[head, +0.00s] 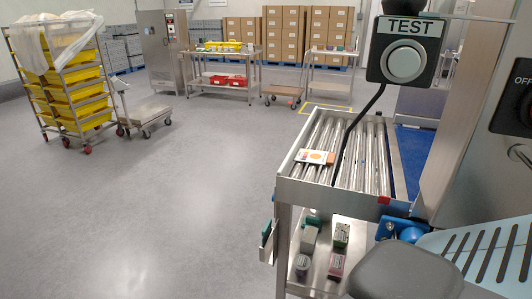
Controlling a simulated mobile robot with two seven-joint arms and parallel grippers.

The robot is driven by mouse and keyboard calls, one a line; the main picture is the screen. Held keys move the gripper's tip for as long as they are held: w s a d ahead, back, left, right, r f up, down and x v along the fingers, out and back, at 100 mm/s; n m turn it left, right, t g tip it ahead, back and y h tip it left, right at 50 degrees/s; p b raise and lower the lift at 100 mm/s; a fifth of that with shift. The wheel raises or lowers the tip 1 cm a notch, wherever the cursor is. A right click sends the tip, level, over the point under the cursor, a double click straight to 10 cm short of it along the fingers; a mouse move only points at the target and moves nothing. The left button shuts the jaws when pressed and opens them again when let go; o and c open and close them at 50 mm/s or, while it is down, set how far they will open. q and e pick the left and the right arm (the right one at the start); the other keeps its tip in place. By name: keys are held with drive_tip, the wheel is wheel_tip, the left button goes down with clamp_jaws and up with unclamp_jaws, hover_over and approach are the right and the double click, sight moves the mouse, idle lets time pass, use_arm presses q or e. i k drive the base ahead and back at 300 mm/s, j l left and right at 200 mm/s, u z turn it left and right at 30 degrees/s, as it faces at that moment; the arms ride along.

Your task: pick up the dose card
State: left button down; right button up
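A small white card with an orange round spot and a dark mark, which looks like the dose card (315,157), lies flat on the roller conveyor (284,183), near its front left end. Its fine print is too small to read. A dark cable passes close to the card's right side. Neither my left nor my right gripper shows in the head view.
A TEST button box (404,52) hangs above the conveyor with its black cable running down to the rollers. Boxes and cans sit on a shelf (318,270) below. A steel machine (470,120) stands right. The floor (150,210) left is clear.

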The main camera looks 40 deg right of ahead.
sight(305, 155)
drive_tip(key=i+j, duration=0.15)
drive_tip(key=i, duration=0.25)
drive_tip(key=i+j, duration=0.15)
drive_tip(key=i, duration=0.25)
drive_tip(key=i+j+u, duration=0.1)
drive_tip(key=i, duration=0.25)
drive_tip(key=i+z, duration=0.25)
drive_tip(key=z, duration=0.15)
drive_tip(key=i+j+z, duration=0.15)
drive_tip(key=z, duration=0.25)
drive_tip(key=i+j+z, duration=0.2)
drive_tip(key=z, duration=0.2)
drive_tip(key=i+j+z, duration=0.15)
drive_tip(key=z, duration=0.25)
drive_tip(key=i+j+z, duration=0.2)
drive_tip(key=z, duration=0.2)
drive_tip(key=i+j+z, duration=0.1)
drive_tip(key=j+z, duration=0.15)
drive_tip(key=z, duration=0.15)
drive_tip(key=i+j+z, duration=0.1)
drive_tip(key=j+z, duration=0.25)
drive_tip(key=i+j+z, duration=0.1)
drive_tip(key=j+z, duration=0.6)
